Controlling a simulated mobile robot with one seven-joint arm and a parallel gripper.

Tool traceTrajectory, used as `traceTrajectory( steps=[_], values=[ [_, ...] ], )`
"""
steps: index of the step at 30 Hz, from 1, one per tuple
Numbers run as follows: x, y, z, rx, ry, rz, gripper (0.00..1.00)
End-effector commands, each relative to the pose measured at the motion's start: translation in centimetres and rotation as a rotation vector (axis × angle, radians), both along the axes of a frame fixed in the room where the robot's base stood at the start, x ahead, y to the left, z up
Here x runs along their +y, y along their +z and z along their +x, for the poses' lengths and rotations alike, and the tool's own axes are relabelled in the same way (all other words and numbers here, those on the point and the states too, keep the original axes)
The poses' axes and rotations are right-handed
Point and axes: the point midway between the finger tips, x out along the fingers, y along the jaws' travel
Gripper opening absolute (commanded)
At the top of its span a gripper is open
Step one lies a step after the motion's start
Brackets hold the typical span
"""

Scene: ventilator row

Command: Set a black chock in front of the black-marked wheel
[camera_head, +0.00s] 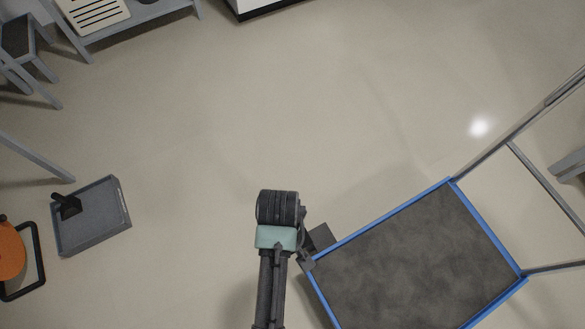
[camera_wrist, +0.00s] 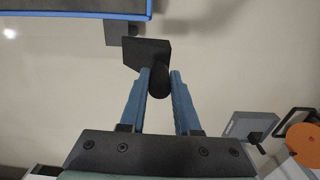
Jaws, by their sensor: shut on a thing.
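My gripper (camera_wrist: 160,82) has its two blue fingers shut on the stem of a black chock (camera_wrist: 147,53) in the wrist view. The chock's block points toward the blue-edged cart (camera_wrist: 75,13) and appears apart from it. In the head view my gripper (camera_head: 303,242) is beside the cart's left corner, and my arm partly hides it. A dark grey piece (camera_head: 320,238) juts out beside the cart edge; it also shows past the chock in the wrist view (camera_wrist: 114,33). I cannot tell whether it is a wheel. No black wheel mark shows. Another black chock (camera_head: 67,206) sits in a grey tray (camera_head: 122,199).
The cart's dark top (camera_head: 420,260) fills the lower right, with a grey handle frame (camera_head: 545,185) at its right. An orange object with a black frame (camera_head: 38,270) stands at the far left. Grey furniture (camera_head: 135,18) lines the upper left. The middle floor is clear.

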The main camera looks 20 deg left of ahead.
Motion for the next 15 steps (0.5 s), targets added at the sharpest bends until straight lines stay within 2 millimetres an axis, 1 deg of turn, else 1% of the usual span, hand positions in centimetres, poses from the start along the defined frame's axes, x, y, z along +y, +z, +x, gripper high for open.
traceTrajectory(
  steps=[2,5,15],
  values=[
    [0.2,-0.8,-0.3,0.000,0.012,0.000,0.00],
    [0.2,-3.0,-0.4,0.001,0.015,-0.001,0.00],
    [0.2,-12.4,-0.3,0.001,0.012,-0.001,0.00]
  ],
)
